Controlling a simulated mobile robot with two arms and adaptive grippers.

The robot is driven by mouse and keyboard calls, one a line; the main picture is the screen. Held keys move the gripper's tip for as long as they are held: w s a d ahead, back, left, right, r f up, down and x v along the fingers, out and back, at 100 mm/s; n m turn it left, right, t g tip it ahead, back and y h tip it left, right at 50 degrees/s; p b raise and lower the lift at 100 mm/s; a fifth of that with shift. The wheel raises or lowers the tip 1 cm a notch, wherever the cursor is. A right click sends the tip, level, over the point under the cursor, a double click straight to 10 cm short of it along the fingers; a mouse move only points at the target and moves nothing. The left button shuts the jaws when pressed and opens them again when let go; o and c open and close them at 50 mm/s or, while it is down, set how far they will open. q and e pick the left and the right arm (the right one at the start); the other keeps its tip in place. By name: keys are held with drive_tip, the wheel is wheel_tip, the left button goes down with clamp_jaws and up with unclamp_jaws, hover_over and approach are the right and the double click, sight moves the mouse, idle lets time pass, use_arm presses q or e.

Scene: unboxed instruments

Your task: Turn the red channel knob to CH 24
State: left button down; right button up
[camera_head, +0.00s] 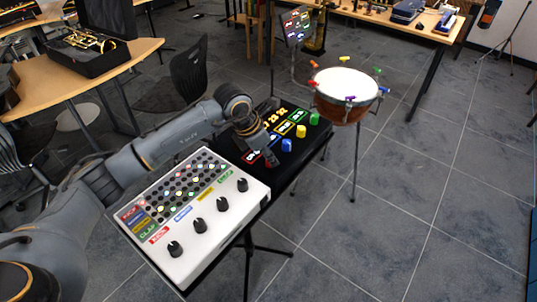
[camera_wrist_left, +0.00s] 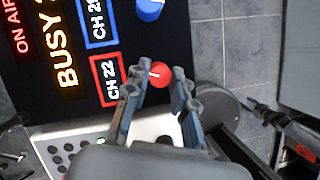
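The red channel knob (camera_wrist_left: 159,74) sits on a black panel (camera_wrist_left: 60,105) beside a red-framed display (camera_wrist_left: 107,79) that reads CH 22. A white pointer mark shows on the knob. My left gripper (camera_wrist_left: 158,80) has its two fingers spread on either side of the red knob; they look slightly apart from it. In the head view my left gripper (camera_head: 270,152) comes down at the near end of the black panel, and the red knob (camera_head: 271,161) is mostly hidden by it. My right gripper is not in view.
Blue (camera_head: 287,145), yellow (camera_head: 301,131) and green (camera_head: 314,118) knobs line the panel's edge beyond the red one. A white console (camera_head: 210,235) with black knobs stands close in front. A drum (camera_head: 347,85) on a stand is behind to the right.

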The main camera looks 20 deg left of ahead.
use_arm(q)
drive_tip(key=shift+w+a+f+m+b, duration=0.1)
drive_tip(key=shift+f+m+b, duration=0.05)
drive_tip(key=shift+m+b, duration=0.65)
drive_tip(key=shift+m+g+h+b, duration=0.4)
drive_tip(key=shift+m+g+b, duration=0.2)
drive_tip(key=shift+m+b, duration=0.55)
drive_tip(key=m+g+b, duration=0.1)
drive_tip(key=m+b, duration=0.1)
drive_tip(key=m, duration=0.1)
drive_tip(key=shift+w+b, duration=0.15)
drive_tip(key=shift+b, duration=0.2)
drive_tip(key=shift+m+g+h+b, duration=0.3)
drive_tip(key=shift+m+g+b, duration=0.35)
drive_tip(key=shift+m, duration=0.5)
drive_tip(key=c, duration=1.1)
unclamp_jaws()
